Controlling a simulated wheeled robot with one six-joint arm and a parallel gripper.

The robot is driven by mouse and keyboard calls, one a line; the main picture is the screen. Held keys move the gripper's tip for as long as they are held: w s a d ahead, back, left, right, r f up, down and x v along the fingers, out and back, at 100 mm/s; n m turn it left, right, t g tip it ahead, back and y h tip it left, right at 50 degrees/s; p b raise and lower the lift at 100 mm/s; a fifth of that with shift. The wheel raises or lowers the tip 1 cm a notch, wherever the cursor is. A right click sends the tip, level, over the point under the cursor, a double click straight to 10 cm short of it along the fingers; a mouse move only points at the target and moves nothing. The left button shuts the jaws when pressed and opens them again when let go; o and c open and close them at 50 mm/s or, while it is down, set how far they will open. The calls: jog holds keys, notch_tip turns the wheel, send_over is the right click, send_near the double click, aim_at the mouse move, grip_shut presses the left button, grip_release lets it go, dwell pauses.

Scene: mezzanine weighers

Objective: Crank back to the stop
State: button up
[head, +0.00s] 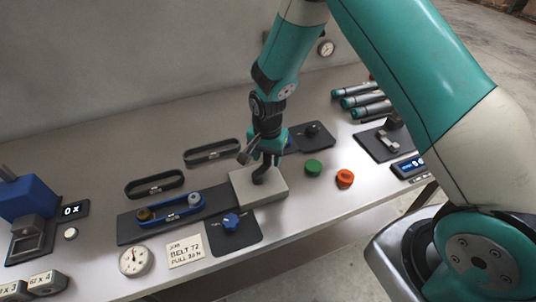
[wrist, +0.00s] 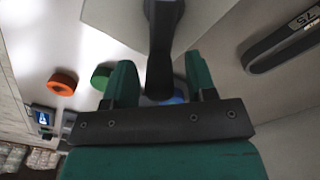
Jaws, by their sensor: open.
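A pale box (head: 272,192) stands on the bench beside the belt rig, with a dark crank (head: 260,176) on it, partly hidden by my gripper. In the wrist view the dark crank (wrist: 161,62) runs down from the pale box (wrist: 195,18) to between my fingers. My gripper (head: 266,156) is directly above the box. In the wrist view my gripper (wrist: 161,82) is open, its two green fingers either side of the crank, with visible gaps. I cannot tell the crank's angle or where its stop is.
A blue belt (head: 170,210) runs round two pulleys left of the box. A blue star knob (head: 231,221), a job card (head: 185,251) and a dial (head: 135,261) are in front. Green (head: 313,167) and orange (head: 345,178) buttons are to the right. Spare belts (head: 155,184) lie behind.

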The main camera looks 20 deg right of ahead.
jog(key=c, duration=0.9)
